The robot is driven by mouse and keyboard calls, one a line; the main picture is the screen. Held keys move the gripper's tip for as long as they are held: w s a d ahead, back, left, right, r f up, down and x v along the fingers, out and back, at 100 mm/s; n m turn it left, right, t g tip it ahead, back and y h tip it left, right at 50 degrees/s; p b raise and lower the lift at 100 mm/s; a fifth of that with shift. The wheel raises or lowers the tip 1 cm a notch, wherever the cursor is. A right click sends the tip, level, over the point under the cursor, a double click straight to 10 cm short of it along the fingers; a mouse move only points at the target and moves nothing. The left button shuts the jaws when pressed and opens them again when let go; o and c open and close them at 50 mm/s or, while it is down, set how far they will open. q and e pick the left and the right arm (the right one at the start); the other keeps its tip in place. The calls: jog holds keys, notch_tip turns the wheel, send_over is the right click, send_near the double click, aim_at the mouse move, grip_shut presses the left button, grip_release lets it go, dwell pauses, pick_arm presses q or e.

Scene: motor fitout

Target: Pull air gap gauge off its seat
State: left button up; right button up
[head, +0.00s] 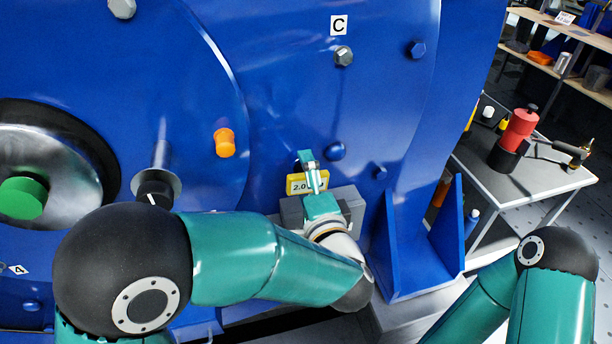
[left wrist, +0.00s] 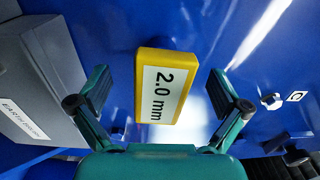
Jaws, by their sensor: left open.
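The air gap gauge (head: 296,186) is a small yellow block with a white label against the blue motor face, partly hidden by my left gripper in the head view. In the left wrist view the gauge (left wrist: 165,85) shows its "2.0 mm" label. My left gripper (head: 308,165) is in front of the gauge. In the left wrist view the open fingers of my left gripper (left wrist: 160,92) stand on either side of the gauge, with gaps on both sides. The gauge's seat is hidden. My right arm shows at the lower right of the head view, but its gripper is out of view.
A grey box (head: 291,210) sits just below the gauge; it also shows in the left wrist view (left wrist: 40,75). A blue bracket (head: 425,245) stands to the right. An orange plug (head: 225,142) and several bolts stick out of the motor. A grey-topped table (head: 545,180) stands at the right.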

pick_arm(q)
jog(key=shift+c, duration=0.2)
grip_shut()
dwell(0.5)
jog(key=shift+s+d, duration=0.1)
jog(key=shift+s, duration=0.1)
